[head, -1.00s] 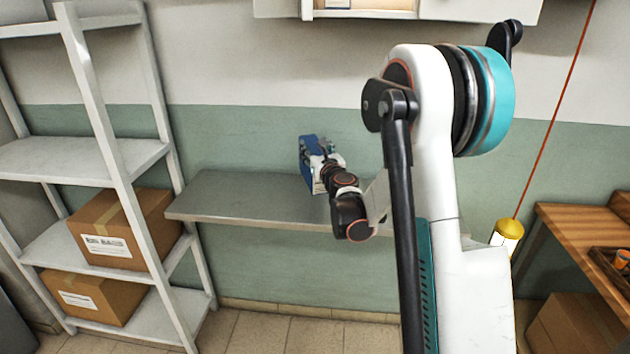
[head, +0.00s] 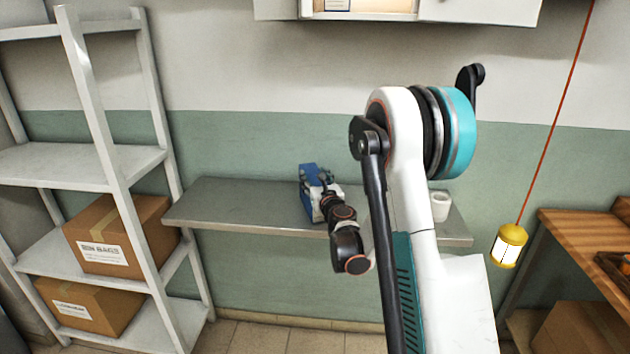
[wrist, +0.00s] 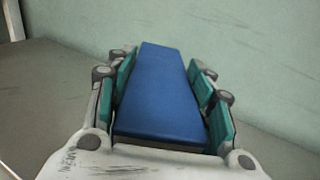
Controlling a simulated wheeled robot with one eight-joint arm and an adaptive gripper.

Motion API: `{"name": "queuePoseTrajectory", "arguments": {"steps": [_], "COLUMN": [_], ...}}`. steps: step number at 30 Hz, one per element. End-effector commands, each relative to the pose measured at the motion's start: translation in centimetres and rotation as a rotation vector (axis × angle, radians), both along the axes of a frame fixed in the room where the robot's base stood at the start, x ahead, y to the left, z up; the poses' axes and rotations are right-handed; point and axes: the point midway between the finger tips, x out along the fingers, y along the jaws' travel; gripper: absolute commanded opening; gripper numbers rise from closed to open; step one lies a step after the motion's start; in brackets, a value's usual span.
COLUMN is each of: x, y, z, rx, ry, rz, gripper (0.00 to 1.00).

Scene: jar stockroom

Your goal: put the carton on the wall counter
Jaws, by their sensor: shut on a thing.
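The carton (head: 308,175) is blue with a paler side. My gripper (head: 322,190) is shut on it, above or on the grey wall counter (head: 235,200). In the wrist view the carton's blue face (wrist: 160,95) lies between the teal finger pads of my gripper (wrist: 163,90), with pads on both sides. The carton looks upright in the head view. Its lower edge is partly hidden by my gripper, so I cannot tell for certain whether it touches the counter.
A white cup or roll (head: 440,207) stands on the counter's right part. A white shelf rack (head: 80,165) with brown boxes (head: 120,235) is at left. A yellow lantern (head: 508,246) hangs on a red cord at right, near a wooden bench (head: 585,240). The counter's left part is clear.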

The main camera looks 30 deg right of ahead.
Motion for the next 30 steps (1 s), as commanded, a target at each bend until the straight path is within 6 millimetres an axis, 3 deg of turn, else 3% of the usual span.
{"name": "queuePoseTrajectory", "arguments": {"steps": [2, 3, 5, 19, 30], "x": [0.0, 0.0, 0.0, -0.3, -7.3], "y": [0.0, 0.0, 0.0, 0.0, 1.4], "z": [-0.3, -0.3, -0.2, 0.2, 0.2], "rx": [0.000, 0.000, 0.000, 0.000, 0.000], "ry": [0.000, 0.000, 0.000, 0.000, 0.000], "rz": [0.000, 0.000, 0.000, 0.000, -0.002], "gripper": [0.00, 0.55, 0.68, 0.68, 0.68]}}
